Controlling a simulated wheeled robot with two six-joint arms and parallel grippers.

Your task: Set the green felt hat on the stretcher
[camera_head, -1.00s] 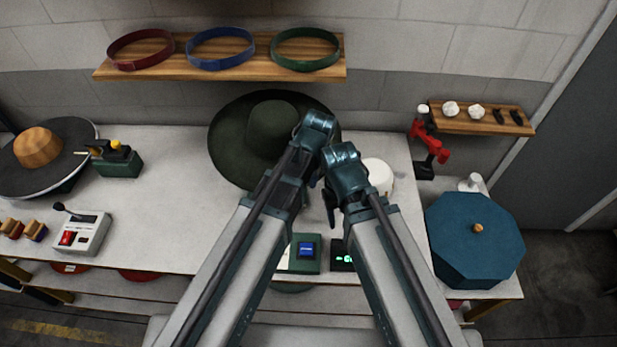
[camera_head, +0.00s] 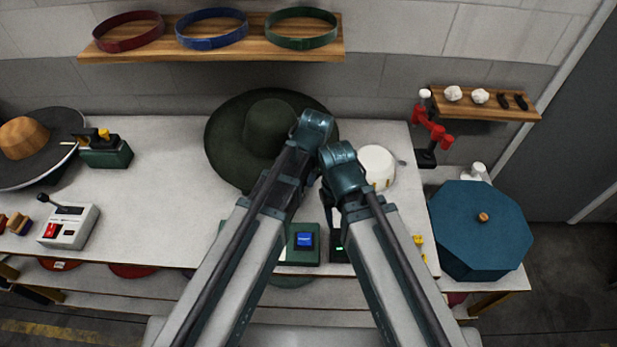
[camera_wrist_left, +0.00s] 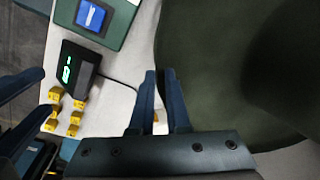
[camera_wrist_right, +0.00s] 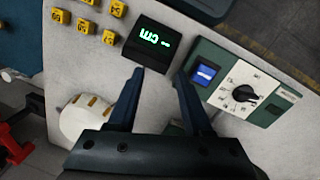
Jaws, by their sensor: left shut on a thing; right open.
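The dark green felt hat (camera_head: 225,135), with wide brim and round crown, is at the back middle of the bench. Its far brim overlaps the wall in the head view; I cannot tell its height. My left gripper (camera_wrist_left: 161,80) is shut on the near brim edge; the brim (camera_wrist_left: 195,60) fills the right of the left wrist view. Its fingers are hidden in the head view. My right gripper (camera_wrist_right: 159,74) is open and empty, above the bench near the small display. A white rounded block (camera_head: 377,165), perhaps the stretcher, stands right of my arms and shows in the right wrist view (camera_wrist_right: 85,120).
A black display (camera_wrist_right: 152,42) with green digits and a green control box (camera_wrist_right: 240,90) with a dial lie at the front. Yellow numbered blocks (camera_wrist_right: 88,27) are beside them. A blue octagonal box (camera_head: 480,235) stands right.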

